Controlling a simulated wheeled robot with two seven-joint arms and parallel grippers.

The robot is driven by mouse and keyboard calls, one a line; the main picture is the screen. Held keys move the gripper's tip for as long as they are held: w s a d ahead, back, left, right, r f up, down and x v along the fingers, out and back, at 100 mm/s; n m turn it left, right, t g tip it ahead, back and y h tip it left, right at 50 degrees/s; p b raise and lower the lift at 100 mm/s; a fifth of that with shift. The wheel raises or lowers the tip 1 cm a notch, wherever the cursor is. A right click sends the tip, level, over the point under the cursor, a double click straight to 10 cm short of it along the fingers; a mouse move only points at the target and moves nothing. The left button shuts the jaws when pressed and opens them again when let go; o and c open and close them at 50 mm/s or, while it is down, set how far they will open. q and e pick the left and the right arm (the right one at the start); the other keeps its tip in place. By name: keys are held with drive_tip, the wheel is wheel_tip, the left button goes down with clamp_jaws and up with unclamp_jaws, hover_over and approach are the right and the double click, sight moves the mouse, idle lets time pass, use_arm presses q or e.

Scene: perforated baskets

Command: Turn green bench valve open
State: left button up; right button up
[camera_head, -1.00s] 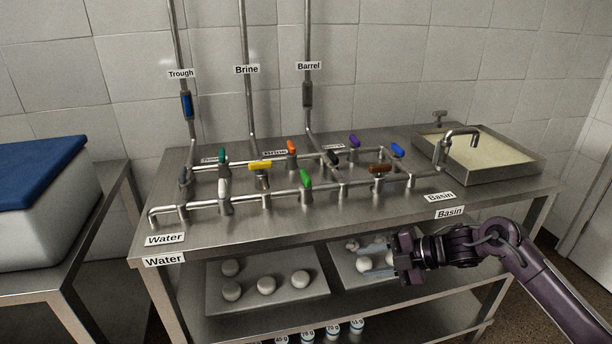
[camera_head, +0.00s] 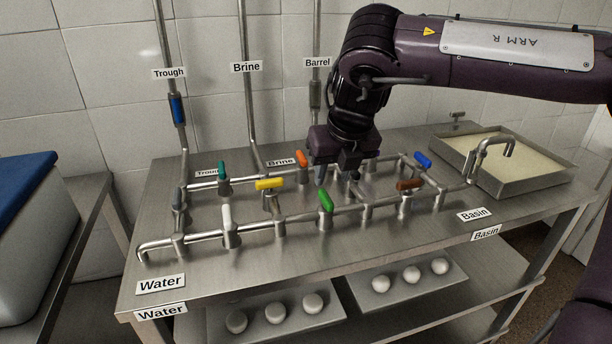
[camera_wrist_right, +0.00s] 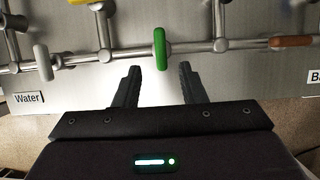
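The green bench valve (camera_head: 325,202) sits on the front pipe of the steel bench. Its handle lies crosswise to that pipe, as the right wrist view also shows at the green handle (camera_wrist_right: 160,48). My right gripper (camera_head: 338,177) points down above the bench, close to the green valve. In the right wrist view its two fingers (camera_wrist_right: 157,84) are apart with nothing between them, and the green handle is just beyond the fingertips, roughly centred on the gap. No contact is visible. My left gripper is in neither view.
Yellow (camera_head: 270,184), white (camera_head: 227,217), orange (camera_head: 302,158), brown (camera_head: 410,184) and blue (camera_head: 423,160) handles stand around on the pipes. My right arm hides part of the back pipe. A basin (camera_head: 528,182) is at the right. The bench front is clear.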

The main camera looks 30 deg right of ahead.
sight(326, 196)
drive_tip(key=shift+w+a, duration=0.1)
drive_tip(key=shift+w, duration=0.35)
drive_tip(key=shift+s, duration=0.1)
drive_tip(key=x, duration=0.6)
drive_tip(key=shift+s+f, duration=0.2)
drive_tip(key=shift+f, duration=0.25)
clamp_jaws()
